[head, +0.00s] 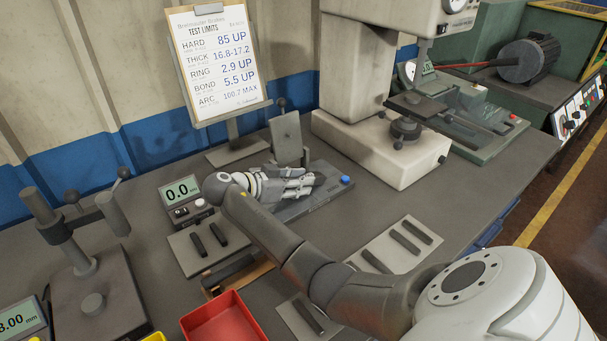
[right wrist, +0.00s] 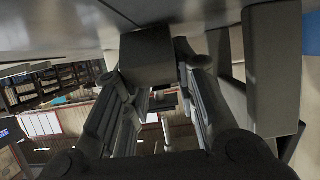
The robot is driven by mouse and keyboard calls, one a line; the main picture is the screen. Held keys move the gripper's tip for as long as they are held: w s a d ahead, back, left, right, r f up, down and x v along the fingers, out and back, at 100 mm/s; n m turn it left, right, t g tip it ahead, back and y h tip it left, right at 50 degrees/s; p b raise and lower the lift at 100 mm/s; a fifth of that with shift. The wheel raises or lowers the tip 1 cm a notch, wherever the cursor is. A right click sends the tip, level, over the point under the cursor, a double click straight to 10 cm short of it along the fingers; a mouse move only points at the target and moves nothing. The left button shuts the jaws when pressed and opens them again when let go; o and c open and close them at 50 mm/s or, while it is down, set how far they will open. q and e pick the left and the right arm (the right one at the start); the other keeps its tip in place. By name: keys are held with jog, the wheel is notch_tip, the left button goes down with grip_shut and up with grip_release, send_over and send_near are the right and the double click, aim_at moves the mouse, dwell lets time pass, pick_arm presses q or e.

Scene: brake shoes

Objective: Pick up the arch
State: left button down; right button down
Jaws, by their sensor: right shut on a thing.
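My right gripper (head: 296,184) reaches over the bench to a grey flat fixture (head: 322,199) with a blue knob, in front of an upright plate. In the right wrist view its two fingers (right wrist: 154,78) are closed on a dark grey block-like piece (right wrist: 148,54), which I take to be the arch. Its curve cannot be made out from here. In the head view only a small dark part (head: 319,179) of it shows at the fingertips; the hand hides the rest. My left gripper is not in view.
A digital readout (head: 181,193) stands left of the hand. Dark pads (head: 198,245) lie on a plate in front, more on a light sheet (head: 384,252) at right. A red tray (head: 225,324) is at the front. A large press (head: 352,90) stands behind right.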

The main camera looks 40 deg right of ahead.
jog(key=shift+r+p, duration=0.6)
jog(key=shift+r, duration=0.25)
notch_tip(320, 180, up, 2)
jog(key=shift+s+r+p, duration=0.1)
jog(key=shift+r+p, duration=0.05)
jog(key=shift+p, duration=0.8)
jog(key=s+a+r+p, duration=0.1)
jog(key=s+r+p, duration=0.8)
jog(key=s+p, duration=0.4)
jog(key=shift+s+a+p, duration=0.3)
jog(key=shift+s+p, duration=0.1)
jog(key=shift+p, duration=0.15)
